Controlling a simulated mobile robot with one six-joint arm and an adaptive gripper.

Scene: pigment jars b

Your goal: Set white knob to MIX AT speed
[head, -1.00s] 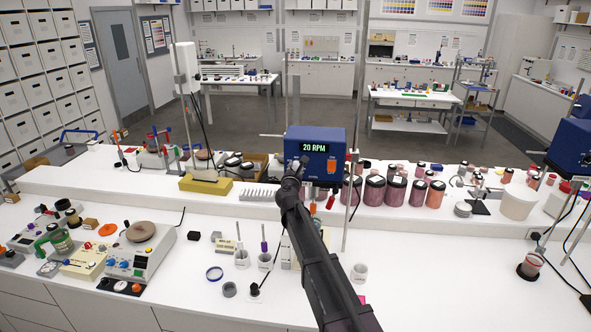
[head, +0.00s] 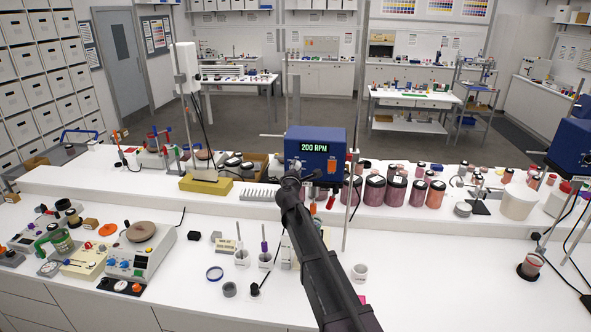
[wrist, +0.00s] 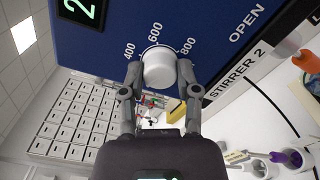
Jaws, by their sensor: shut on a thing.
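The white knob (wrist: 159,68) sits on the blue stirrer housing (wrist: 105,45) in the wrist view. My gripper (wrist: 160,76) is shut on it, one finger on each side. The marks 400, 600 and 800 show around the knob; any pointer on it is not clear. No MIX AT value is legible.
An orange switch (head: 332,167) is beside the knob area. Dark-lidded pigment jars (head: 375,190) stand right of the stirrer, near a metal rod (head: 352,205). Beakers (head: 265,260) stand on the lower white bench below. Free bench lies at the right.

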